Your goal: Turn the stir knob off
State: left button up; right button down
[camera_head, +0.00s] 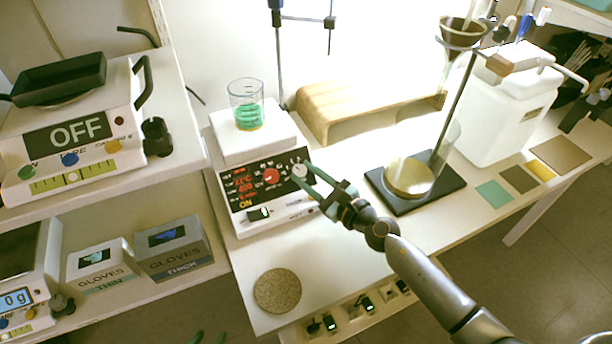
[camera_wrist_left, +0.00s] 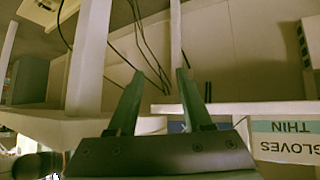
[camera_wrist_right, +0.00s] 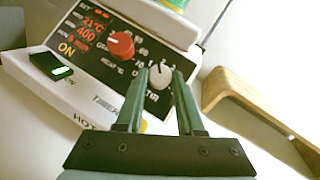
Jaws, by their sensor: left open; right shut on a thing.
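The hot plate stirrer (camera_head: 243,222) stands on the bench with a lit red display reading 400 and "ON" in yellow. Its white stir knob (camera_head: 299,170) is at the right of the panel and also shows in the right wrist view (camera_wrist_right: 160,76). My right gripper (camera_head: 306,176) is shut on this knob, one finger on each side. The red heat knob (camera_head: 271,176) is left of it, untouched. My left gripper (camera_head: 210,338) is open and empty, its fingertips just showing at the bottom edge of the head view; its fingers also show in the left wrist view (camera_wrist_left: 157,90).
A beaker of green liquid (camera_head: 247,105) stands on the plate. A wooden stand (camera_head: 325,115) is behind, and a flask (camera_head: 410,177) on a dark base is to the right. A cork mat (camera_head: 277,291) lies in front.

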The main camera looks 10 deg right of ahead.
jog(key=n, duration=0.1)
jog(key=n+g+y, duration=0.1)
jog(key=shift+w+d+n+b, duration=0.1)
jog(key=shift+d+n+b, duration=0.1)
jog(key=shift+n+b, duration=0.1)
jog(key=n+g+y+b, duration=0.1)
jog(key=n+g, duration=0.1)
jog(key=n, duration=0.1)
jog(key=shift+w+d, duration=0.1)
jog(key=shift+w+n+g+y+b, duration=0.1)
jog(key=shift+n+g+y+b, duration=0.2)
jog(key=shift+n+g+b, duration=0.75)
jog(key=shift+n+b, duration=0.3)
jog(key=shift+n, duration=0.35)
jog(key=shift+w+d+r+n+g+b, duration=0.1)
jog(key=shift+r+n+g+b, duration=0.05)
jog(key=shift+n+g+b, duration=0.7)
jog(key=shift+r+n+g+b, duration=0.1)
jog(key=shift+n+g+b, duration=0.5)
jog(key=shift+n+b, duration=0.4)
pick_arm(q)
notch_tip(320, 180, down, 7)
jog(key=b, duration=0.1)
pick_arm(e)
jog(key=shift+r+n+g, duration=0.2)
jog(key=shift+n+g, duration=0.2)
jog(key=shift+n, duration=0.25)
pick_arm(q)
jog(key=shift+r, duration=0.25)
